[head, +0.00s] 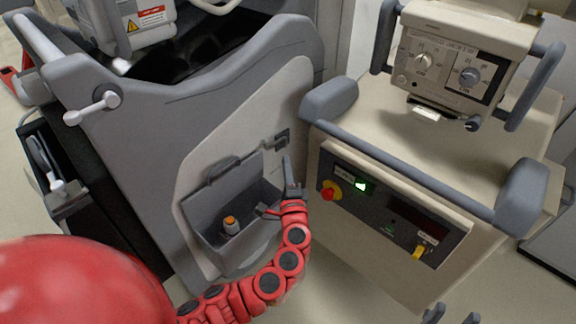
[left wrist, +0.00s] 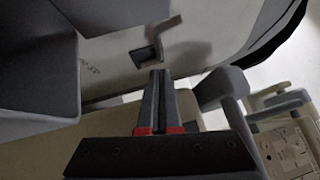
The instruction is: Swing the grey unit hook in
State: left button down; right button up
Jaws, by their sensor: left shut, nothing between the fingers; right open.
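The grey unit (head: 150,130) stands on the left in the head view, with a pale side panel. A small dark grey hook (head: 278,141) is on that panel, above the right end of an open bin. In the left wrist view the hook (left wrist: 150,52) shows as a squarish bracket with a bent arm, just beyond the fingertips. My left gripper (head: 288,172) is shut and empty, a little below the hook in the head view; its fingers (left wrist: 158,85) point toward the panel. I cannot tell whether they touch the hook. My right gripper (head: 450,316) is open at the bottom edge, only its fingertips visible.
The open grey bin (head: 215,205) holds an orange-capped bottle (head: 231,225). A beige cart (head: 375,275) with a grey rail (head: 400,170), a red knob (head: 330,191) and a control box (head: 460,60) stands close on the right. A narrow gap separates the units.

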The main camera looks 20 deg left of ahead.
pick_arm(q)
jog(key=a+v, duration=0.1)
jog(key=v, duration=0.8)
jog(key=shift+s+d+p, duration=0.15)
jog(key=shift+s+p, duration=0.15)
jog(key=shift+s, duration=0.3)
jog(key=shift+f, duration=0.15)
